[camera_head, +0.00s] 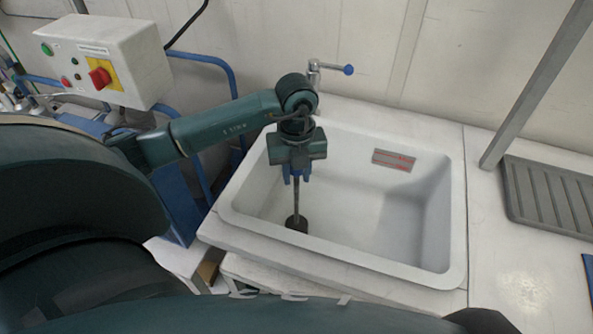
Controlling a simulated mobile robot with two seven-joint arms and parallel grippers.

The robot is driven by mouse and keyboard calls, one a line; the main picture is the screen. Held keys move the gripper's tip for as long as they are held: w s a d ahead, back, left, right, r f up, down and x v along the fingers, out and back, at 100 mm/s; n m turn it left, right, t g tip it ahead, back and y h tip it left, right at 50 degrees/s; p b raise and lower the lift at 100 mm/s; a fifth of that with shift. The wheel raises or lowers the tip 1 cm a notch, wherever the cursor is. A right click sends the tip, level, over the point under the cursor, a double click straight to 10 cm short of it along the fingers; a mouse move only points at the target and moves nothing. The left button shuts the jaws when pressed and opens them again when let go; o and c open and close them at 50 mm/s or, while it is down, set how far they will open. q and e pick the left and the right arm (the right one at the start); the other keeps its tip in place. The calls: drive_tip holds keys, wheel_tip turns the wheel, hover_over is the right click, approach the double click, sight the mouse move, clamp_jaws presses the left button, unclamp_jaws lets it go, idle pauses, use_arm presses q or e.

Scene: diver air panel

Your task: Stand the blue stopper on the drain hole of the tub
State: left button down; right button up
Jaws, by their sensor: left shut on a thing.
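The white tub (440,235) is sunk in the worktop in the middle of the head view. My left gripper (297,178) points down over the left part of the tub and is shut on the stopper (296,205). The stopper shows as a thin upright rod with a dark round foot low inside the tub. Blue shows at the jaws, where its upper end is held. I cannot tell whether the foot touches the tub floor. The drain hole does not show. My right gripper is not in view.
A tap with a blue-ended lever (330,67) stands behind the tub. A red and grey label (394,160) is on the tub's back wall. A grey ribbed tray (548,198) lies at right beside a slanted post (535,85). A control box (105,55) stands at left.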

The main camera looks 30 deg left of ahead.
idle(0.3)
use_arm(q)
drive_tip(key=shift+f+b, duration=0.3)
drive_tip(key=shift+f, duration=0.05)
idle(0.3)
drive_tip(key=shift+f, duration=0.3)
drive_tip(key=shift+c, duration=2.4)
unclamp_jaws()
